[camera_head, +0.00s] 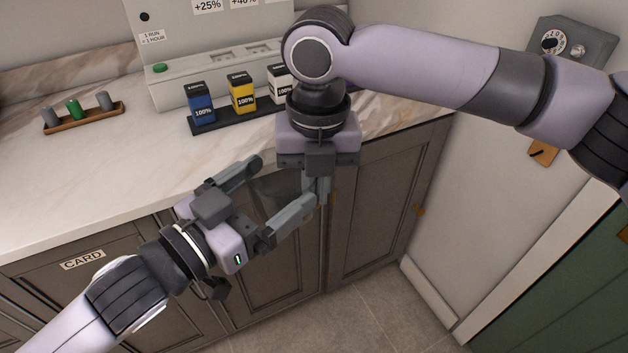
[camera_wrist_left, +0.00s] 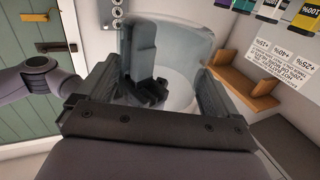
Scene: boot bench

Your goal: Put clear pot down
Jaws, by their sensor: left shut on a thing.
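The clear pot (camera_head: 275,188) is see-through and hard to make out in the head view. It is between the fingers of my left gripper (camera_head: 284,182), in front of the counter's edge and above the floor. In the left wrist view the round clear pot (camera_wrist_left: 185,85) fills the space between the left fingers, which are shut on it. My right gripper (camera_head: 318,192) points down at the pot's right side, with its fingers close together. Its dark parts also show at the pot in the left wrist view. I cannot tell whether it grips the wall.
The marble counter (camera_head: 95,185) has free room at front left. A black tray holds blue (camera_head: 201,102), yellow (camera_head: 242,92) and white (camera_head: 281,84) boxes. A wooden rack (camera_head: 84,118) stands at the left. Cabinet doors (camera_head: 375,205) are below, and a wall is at the right.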

